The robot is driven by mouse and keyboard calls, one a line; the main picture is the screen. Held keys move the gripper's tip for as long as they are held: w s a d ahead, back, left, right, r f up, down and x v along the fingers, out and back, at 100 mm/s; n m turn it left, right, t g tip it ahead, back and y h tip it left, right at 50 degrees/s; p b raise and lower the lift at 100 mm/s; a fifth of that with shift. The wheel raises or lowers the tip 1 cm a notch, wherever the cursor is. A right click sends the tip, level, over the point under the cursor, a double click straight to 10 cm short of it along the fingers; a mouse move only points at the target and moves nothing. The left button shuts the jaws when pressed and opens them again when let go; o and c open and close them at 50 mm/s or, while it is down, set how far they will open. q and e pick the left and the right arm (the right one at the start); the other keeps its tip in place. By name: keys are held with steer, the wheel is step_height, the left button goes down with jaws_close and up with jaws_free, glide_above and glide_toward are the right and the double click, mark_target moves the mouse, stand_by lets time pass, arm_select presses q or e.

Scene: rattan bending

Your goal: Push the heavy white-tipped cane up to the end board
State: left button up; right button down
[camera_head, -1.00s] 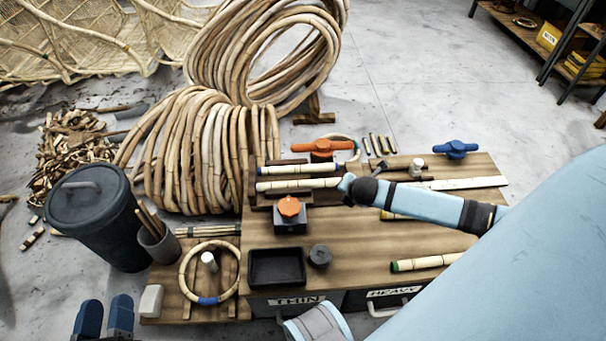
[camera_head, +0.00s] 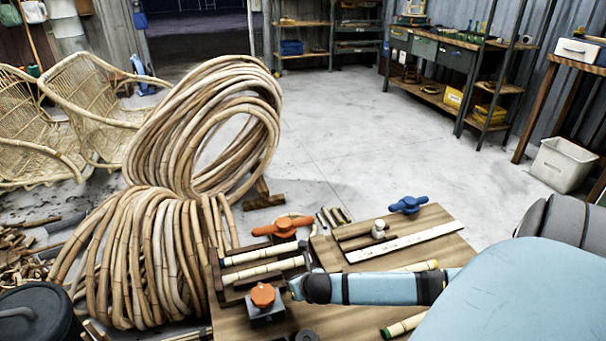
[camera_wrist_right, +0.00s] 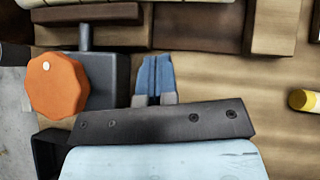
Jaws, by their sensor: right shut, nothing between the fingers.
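Two pale canes lie in the dark wooden rack. The rear one (camera_head: 262,254) has a blue tip at its right end. The front one (camera_head: 262,272) has a pale right end and looks like the white-tipped cane; its edge shows at the top of the wrist view (camera_wrist_right: 190,3). An upright dark wooden board (camera_head: 214,275) stands at the rack's left end, close to the canes' left ends. My right gripper (camera_head: 293,288) is shut and empty, just in front of the front cane's right end. Its blue fingers show in the wrist view (camera_wrist_right: 153,75). My left gripper is out of view.
An orange-knobbed block (camera_head: 264,297) stands close left of my right gripper. An orange clamp handle (camera_head: 283,226) and a blue one (camera_head: 408,204) are behind. A white ruler (camera_head: 405,241), a yellow-tipped cane (camera_head: 418,267) and a green-tipped cane (camera_head: 402,326) lie to the right.

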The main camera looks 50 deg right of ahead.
mark_target(284, 266)
steer(key=b+x, duration=0.1)
steer(key=x, duration=0.3)
steer(key=shift+f, duration=0.2)
steer(key=shift+w+d+r+b, duration=0.2)
steer(key=shift+w+b, duration=0.2)
steer(key=shift+w, duration=0.2)
steer(key=shift+w+d+r+b, duration=0.15)
steer(key=shift+w+b, duration=0.25)
steer(key=shift+w, duration=0.2)
steer(key=shift+w+d, duration=0.2)
steer(key=shift+w, duration=0.35)
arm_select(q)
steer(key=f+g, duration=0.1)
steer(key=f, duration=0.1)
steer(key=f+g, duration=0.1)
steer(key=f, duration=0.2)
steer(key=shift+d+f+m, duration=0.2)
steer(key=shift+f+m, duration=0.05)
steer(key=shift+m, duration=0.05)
